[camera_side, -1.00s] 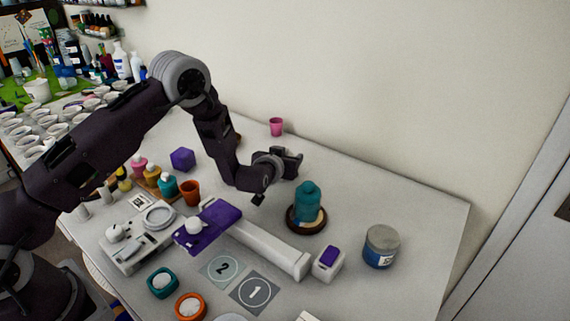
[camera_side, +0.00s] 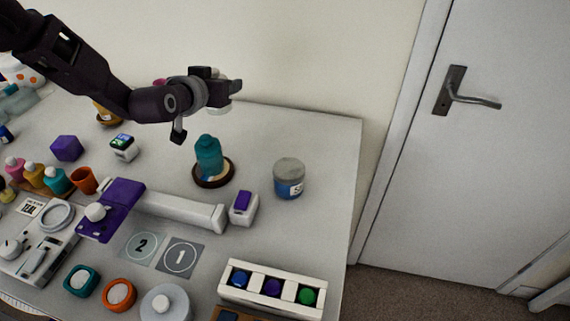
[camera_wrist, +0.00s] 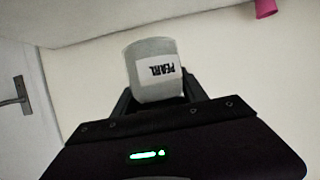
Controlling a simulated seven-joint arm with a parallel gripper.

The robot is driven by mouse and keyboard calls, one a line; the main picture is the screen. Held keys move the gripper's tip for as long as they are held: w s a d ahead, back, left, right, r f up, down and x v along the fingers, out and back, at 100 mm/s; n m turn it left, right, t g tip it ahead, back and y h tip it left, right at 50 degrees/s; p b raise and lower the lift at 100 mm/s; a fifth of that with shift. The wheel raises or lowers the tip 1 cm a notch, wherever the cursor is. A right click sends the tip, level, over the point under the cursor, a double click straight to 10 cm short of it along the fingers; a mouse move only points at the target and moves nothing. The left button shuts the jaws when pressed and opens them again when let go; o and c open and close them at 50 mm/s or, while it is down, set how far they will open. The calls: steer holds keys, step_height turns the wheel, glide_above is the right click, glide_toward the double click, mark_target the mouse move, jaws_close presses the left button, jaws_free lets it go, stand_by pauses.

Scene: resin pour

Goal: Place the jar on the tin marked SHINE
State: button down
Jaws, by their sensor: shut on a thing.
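My gripper (camera_side: 222,92) is raised over the back of the table. In the wrist view my gripper (camera_wrist: 160,96) is shut on a pale grey jar (camera_wrist: 150,50), whose white label reads PEARL upside down. In the side view only a pale bit of the jar (camera_side: 235,87) shows past the jaws. A tin (camera_side: 290,181) with a grey top, blue lower part and a white label stands upright at the table's right side. Only an S can be made out on its label. The tin is below and right of my gripper, well apart from it.
A teal bottle (camera_side: 208,158) stands on a dark round base below my gripper, left of the tin. A white block with a purple top (camera_side: 242,205) is in front of the tin. A rack of coloured buttons (camera_side: 271,288) lies at the front. A pink cup (camera_wrist: 265,8) shows in the wrist view.

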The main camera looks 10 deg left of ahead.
steer(key=s+d+r+m+h, duration=0.2)
steer(key=s+d+h, duration=0.15)
steer(key=d, duration=0.55)
steer(key=s+d+r+m+h, duration=0.25)
steer(key=s+d, duration=0.25)
steer(key=d, duration=0.5)
steer(key=g, duration=0.1)
glide_above(297, 161)
steer(key=shift+m+y, duration=0.25)
steer(key=shift+y, duration=0.05)
step_height(297, 161, down, 10)
steer(key=shift+f, duration=0.2)
steer(key=shift+f, duration=0.15)
steer(key=c, duration=0.6)
jaws_free()
